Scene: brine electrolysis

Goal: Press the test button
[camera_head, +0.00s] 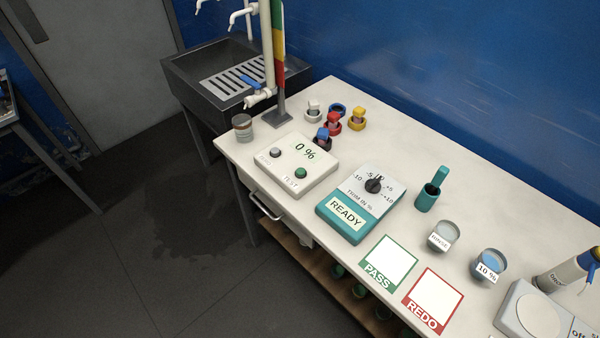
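The test button is a small green round button (301,173) on the front right of a white meter box (309,187). The word TEST is printed beside it. A grey button (275,152) sits to its left on the same box, and the display above reads 0 %. The box stands near the left front edge of the white bench. Nothing covers the green button. My gripper is not in this view.
A teal trim box (346,213) with a black knob and a READY label stands right of the meter. PASS (388,262) and REDO (433,300) pads lie front right. Floor left of the bench is clear.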

